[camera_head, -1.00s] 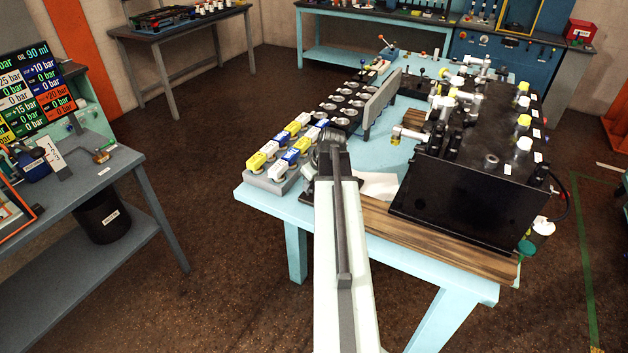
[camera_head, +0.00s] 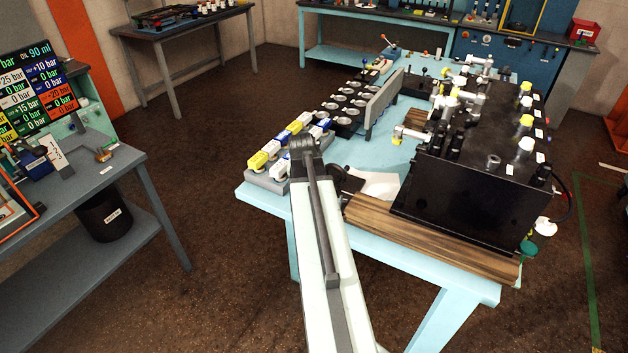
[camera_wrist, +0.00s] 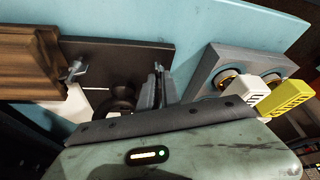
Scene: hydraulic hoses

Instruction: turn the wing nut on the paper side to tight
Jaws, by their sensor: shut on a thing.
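In the wrist view my gripper (camera_wrist: 158,88) points down at a dark plate (camera_wrist: 115,58) on the light-blue table. Its two fingers are close together on a small metal piece at the plate's right end. This looks like a wing nut, but the fingers hide most of it, so its angle cannot be told. Another small metal fitting (camera_wrist: 75,70) stands at the plate's left end, by the wooden board. White paper (camera_wrist: 101,98) lies beside that fitting. In the head view the paper (camera_head: 380,185) lies right of my arm, which hides my fingertips.
Yellow, white and blue connectors (camera_head: 262,160) stand on a grey block left of my arm. The wooden board (camera_head: 430,237) and a large black tank (camera_head: 470,195) with capped fittings are on the right. A grey upright plate (camera_head: 383,103) stands behind.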

